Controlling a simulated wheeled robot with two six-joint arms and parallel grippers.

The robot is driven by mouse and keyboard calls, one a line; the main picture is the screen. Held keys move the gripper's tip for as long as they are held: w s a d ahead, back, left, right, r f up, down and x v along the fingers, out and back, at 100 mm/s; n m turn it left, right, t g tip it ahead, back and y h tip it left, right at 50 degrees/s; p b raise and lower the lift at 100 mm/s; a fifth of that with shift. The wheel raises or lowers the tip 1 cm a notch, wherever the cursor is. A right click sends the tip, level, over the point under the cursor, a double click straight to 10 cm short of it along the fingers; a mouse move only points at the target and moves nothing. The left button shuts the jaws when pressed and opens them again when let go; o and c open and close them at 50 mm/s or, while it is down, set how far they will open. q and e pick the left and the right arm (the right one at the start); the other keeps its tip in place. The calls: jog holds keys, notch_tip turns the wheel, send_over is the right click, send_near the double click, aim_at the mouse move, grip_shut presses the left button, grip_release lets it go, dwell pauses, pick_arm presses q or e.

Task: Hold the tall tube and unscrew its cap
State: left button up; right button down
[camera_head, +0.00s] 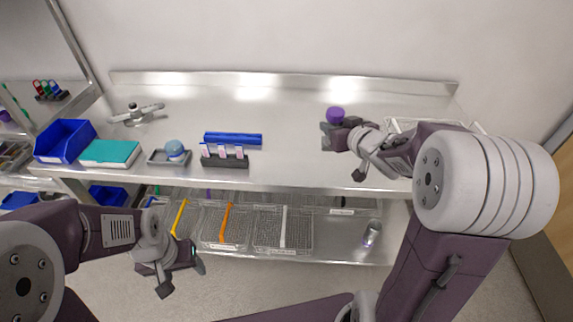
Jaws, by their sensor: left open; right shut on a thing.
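The tall tube shows only as its round purple cap (335,114), above the steel table at right of centre; its body is hidden behind my gripper. My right gripper (335,133) is shut on the tube just below the cap. I cannot tell whether the tube's foot touches the table. My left gripper (183,281) is open and empty, low in front of the lower shelf, far to the left of the tube.
On the steel table (285,110) are a blue tray (66,141), a teal-topped box (110,153), a blue ball on a holder (174,149), a dark rack (224,160) and a blue bar (233,138). Wire baskets (268,228) and a clear jar (372,234) stand on the lower shelf.

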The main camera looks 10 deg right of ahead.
jog(key=shift+w+f+b, duration=0.4)
jog(key=shift+w+f, duration=0.25)
jog(key=shift+w, duration=0.1)
pick_arm(q)
notch_tip(320, 180, down, 6)
jog(key=b, duration=0.5)
jog(key=shift+w, duration=0.2)
pick_arm(e)
jog(key=w+a+f, duration=0.6)
jog(key=w+a, duration=0.1)
jog(key=shift+w+a, duration=0.25)
jog(key=shift+a, duration=0.05)
notch_tip(320, 180, down, 4)
jog(key=shift+f+b, duration=0.1)
jog(key=shift+b, duration=0.6)
jog(key=shift+w, duration=0.1)
pick_arm(q)
jog(key=shift+d+f, duration=0.1)
jog(key=shift+f, duration=0.5)
